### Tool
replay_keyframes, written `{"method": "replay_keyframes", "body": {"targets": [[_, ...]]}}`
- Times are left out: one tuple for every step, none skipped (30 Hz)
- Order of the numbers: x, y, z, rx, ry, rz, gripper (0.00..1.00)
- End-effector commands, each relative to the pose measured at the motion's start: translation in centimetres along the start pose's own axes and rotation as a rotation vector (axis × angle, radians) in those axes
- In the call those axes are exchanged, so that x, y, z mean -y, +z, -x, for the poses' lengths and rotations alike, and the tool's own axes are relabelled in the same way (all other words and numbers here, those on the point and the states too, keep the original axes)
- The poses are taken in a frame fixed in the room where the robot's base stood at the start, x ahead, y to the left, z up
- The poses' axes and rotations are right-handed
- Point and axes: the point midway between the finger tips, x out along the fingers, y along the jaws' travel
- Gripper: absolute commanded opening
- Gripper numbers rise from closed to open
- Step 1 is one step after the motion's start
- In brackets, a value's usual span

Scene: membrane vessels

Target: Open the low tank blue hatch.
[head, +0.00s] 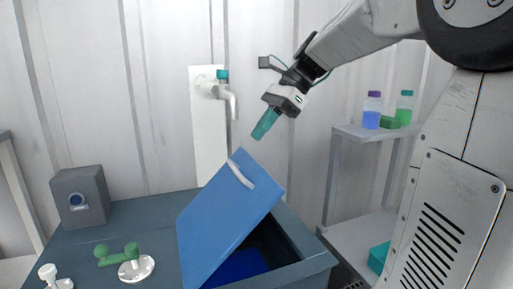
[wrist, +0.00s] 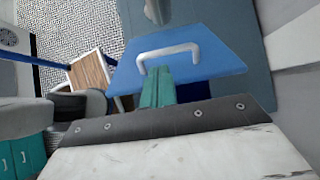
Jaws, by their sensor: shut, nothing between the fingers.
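The blue hatch (head: 225,220) stands tilted up, well open, on the low grey tank (head: 305,262) in the head view. A dark opening with blue inside shows under its right side. Its pale handle (head: 241,175) is near the top edge. In the wrist view the hatch (wrist: 215,52) and its white handle (wrist: 168,53) lie beyond my fingers. My gripper (head: 265,123) has teal fingers, is shut and empty, and hangs above the hatch's upper edge, apart from it in the head view. In the wrist view the fingers (wrist: 158,88) overlap the handle's lower side; I cannot tell the exact gap there.
On the tank top are a green-handled valve (head: 130,260), a white fitting (head: 50,273) and a grey box (head: 80,197). A tap (head: 222,92) is on the wall panel behind. A shelf (head: 365,132) with bottles stands right.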

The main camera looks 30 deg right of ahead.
Motion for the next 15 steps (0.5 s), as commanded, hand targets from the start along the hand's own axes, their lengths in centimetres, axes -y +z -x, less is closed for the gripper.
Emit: {"method": "replay_keyframes", "body": {"targets": [[0.1,0.2,0.6,0.0,-0.001,0.002,0.0],[0.1,0.4,0.9,0.0,0.0,0.003,0.0],[0.1,0.5,1.2,0.0,0.001,0.003,0.0],[0.1,0.5,1.5,0.0,0.001,0.002,0.0],[0.1,0.4,1.7,0.001,-0.001,-0.003,0.0],[0.3,-0.3,2.0,0.005,-0.002,-0.02,0.0],[0.6,-1.1,2.1,0.013,-0.002,-0.041,0.0],[0.9,-2.2,2.1,0.032,0.0,-0.065,0.0],[1.2,-3.6,2.0,0.07,0.004,-0.093,0.0],[1.5,-4.6,1.9,0.107,0.007,-0.103,0.0],[1.6,-5.5,1.8,0.145,0.01,-0.105,0.0],[1.8,-6.3,1.6,0.198,0.009,-0.098,0.0],[1.9,-6.8,1.5,0.236,0.009,-0.085,0.0],[1.9,-6.6,1.4,0.264,0.009,-0.059,0.0],[1.9,-6.2,1.2,0.286,0.006,-0.027,0.0]]}}
